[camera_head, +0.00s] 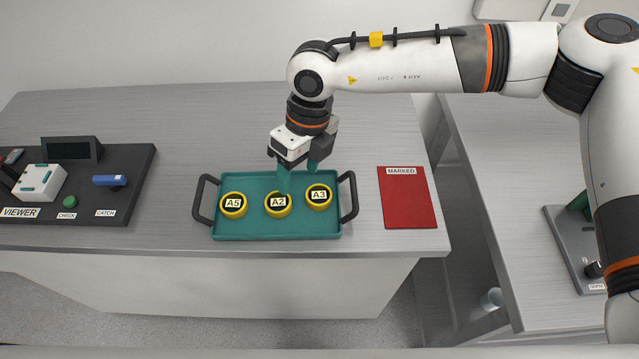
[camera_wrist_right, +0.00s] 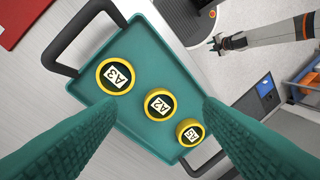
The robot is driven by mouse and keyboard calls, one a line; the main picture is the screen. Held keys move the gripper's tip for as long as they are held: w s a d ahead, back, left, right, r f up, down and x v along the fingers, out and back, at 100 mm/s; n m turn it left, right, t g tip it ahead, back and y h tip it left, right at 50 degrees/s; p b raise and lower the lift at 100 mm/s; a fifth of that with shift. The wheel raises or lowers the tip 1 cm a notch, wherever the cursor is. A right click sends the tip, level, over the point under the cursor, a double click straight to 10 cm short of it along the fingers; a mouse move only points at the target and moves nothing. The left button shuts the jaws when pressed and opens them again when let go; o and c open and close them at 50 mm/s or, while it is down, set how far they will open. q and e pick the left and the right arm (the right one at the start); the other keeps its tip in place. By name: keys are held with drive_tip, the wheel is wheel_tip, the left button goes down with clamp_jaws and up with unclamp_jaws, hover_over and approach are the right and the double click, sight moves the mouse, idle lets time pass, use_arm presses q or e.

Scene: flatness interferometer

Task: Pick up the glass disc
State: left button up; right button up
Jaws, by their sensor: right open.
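Three round discs with yellow rims and dark centres lie in a teal tray (camera_head: 252,182), labelled A5 (camera_head: 233,205), A2 (camera_head: 277,204) and A3 (camera_head: 319,197). I cannot tell which parts are glass. My right gripper (camera_head: 298,175) is open and empty, pointing down over the tray's back part, near A2 and A3. One finger partly overlaps A2 in the head view. In the right wrist view, A2 (camera_wrist_right: 158,104) shows between the two green fingers, with A3 (camera_wrist_right: 115,76) and A5 (camera_wrist_right: 190,132) either side. My left gripper (camera_wrist_right: 216,43) is small there, its opening unclear.
The tray has dark handles (camera_head: 350,197) at both ends. A red mat marked MARKED (camera_head: 407,198) lies right of it. A black viewer station (camera_head: 130,170) stands left, with bare table between. A second table (camera_head: 490,180) stands right, across a gap.

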drive_tip(key=w+d+t+h, duration=0.1)
drive_tip(key=w+d+h, duration=0.1)
drive_tip(key=w+d, duration=0.15)
drive_tip(key=p, duration=0.3)
hover_over(319, 194)
drive_tip(key=f, duration=0.5)
drive_tip(key=shift+d, duration=0.2)
drive_tip(key=f+p, duration=0.1)
drive_tip(key=f, duration=0.1)
drive_tip(key=f+p, duration=0.1)
drive_tip(key=f, duration=0.1)
drive_tip(key=shift+s+a+f, duration=0.1)
drive_tip(key=shift+a+f, duration=0.1)
drive_tip(key=shift+f, duration=0.7)
drive_tip(key=c, duration=0.8)
